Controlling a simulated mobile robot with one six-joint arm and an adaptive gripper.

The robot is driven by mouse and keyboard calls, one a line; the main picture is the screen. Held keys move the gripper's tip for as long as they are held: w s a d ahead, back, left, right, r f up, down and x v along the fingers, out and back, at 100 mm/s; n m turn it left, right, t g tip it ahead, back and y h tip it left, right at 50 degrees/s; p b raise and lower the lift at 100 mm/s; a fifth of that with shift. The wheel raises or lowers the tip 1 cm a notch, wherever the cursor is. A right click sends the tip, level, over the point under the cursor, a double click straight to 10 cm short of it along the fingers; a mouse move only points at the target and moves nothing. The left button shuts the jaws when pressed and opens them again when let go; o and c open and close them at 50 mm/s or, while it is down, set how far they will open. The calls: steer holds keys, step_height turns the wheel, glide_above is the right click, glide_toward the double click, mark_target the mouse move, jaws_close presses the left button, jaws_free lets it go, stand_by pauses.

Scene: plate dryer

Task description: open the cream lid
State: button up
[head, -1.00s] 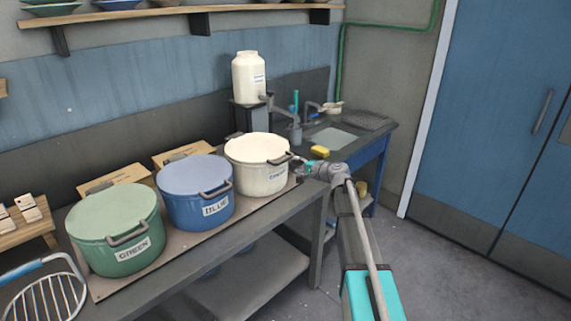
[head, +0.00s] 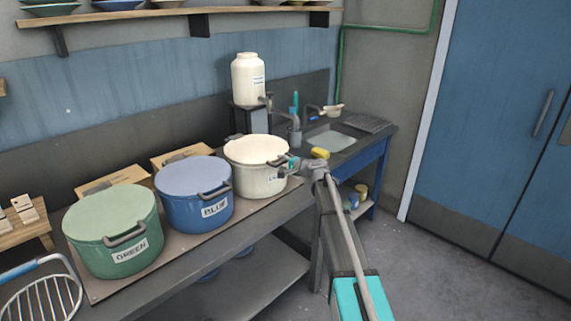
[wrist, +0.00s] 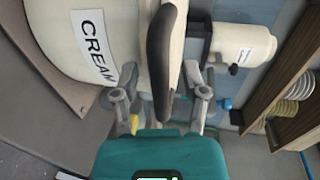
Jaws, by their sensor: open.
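The cream pot (head: 250,180) stands at the right end of a row of three pots, its cream lid (head: 256,149) lying flat on top. The lid's dark handle (wrist: 166,45) shows large in the wrist view, beside the CREAM label (wrist: 93,45). My gripper (head: 292,166) is at the pot's right front, close to the handle. In the wrist view my gripper (wrist: 163,98) is open, with one finger on each side of the handle's near end. I cannot tell whether a finger touches the handle or lid.
The blue pot (head: 194,198) and green pot (head: 112,235) stand to the left on the same board. A cream dispenser (head: 249,80) stands behind the cream pot. A sink (head: 330,139) and yellow sponge (head: 320,153) lie to the right.

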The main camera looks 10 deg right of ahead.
jaws_close()
